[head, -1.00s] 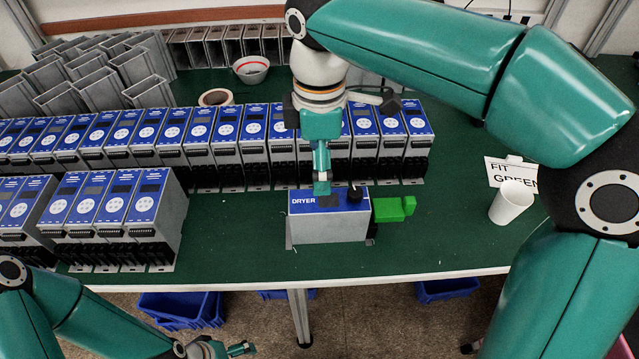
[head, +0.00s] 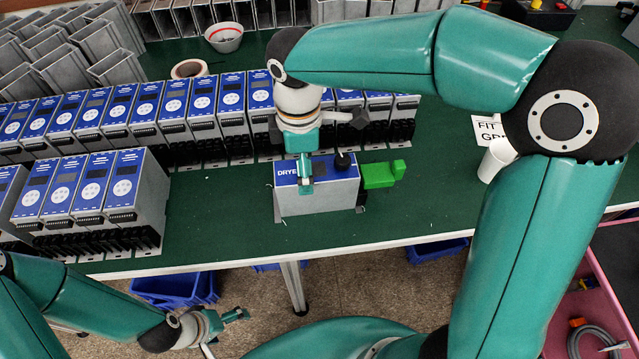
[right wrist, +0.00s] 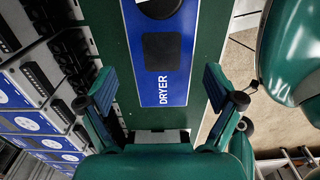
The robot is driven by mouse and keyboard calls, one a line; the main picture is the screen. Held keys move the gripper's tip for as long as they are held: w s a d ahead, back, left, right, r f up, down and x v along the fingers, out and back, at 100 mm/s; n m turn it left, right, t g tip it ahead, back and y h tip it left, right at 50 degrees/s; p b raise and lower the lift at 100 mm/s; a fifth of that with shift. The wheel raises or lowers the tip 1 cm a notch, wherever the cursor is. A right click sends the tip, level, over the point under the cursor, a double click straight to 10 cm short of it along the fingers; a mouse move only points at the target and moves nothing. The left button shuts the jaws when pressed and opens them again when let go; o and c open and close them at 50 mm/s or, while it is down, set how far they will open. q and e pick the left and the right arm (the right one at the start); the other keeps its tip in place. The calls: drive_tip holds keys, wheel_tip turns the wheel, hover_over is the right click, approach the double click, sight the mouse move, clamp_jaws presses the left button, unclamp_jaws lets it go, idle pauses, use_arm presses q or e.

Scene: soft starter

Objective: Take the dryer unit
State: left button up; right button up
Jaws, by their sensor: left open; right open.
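The dryer unit (head: 318,197) is a grey box with a blue top marked DRYER and a black knob. It stands on the green table, with a green block at its right side. My right gripper (head: 306,180) is over the left part of its top. In the right wrist view the open fingers of my right gripper (right wrist: 150,92) lie to either side of the dryer unit's blue label (right wrist: 162,50); I cannot tell whether they touch it. My left gripper (head: 240,314) is open and empty, low in front of the table, away from the unit.
Rows of blue-and-grey starter units (head: 85,190) fill the table's left and back. A white cup (head: 496,160) and a paper sign (head: 487,130) are at the right. Blue bins (head: 178,287) stand under the table. The table's front strip is clear.

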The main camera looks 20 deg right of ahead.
wheel_tip(320, 180, down, 5)
drive_tip(key=shift+s+a+f, duration=0.1)
drive_tip(key=c, duration=1.6)
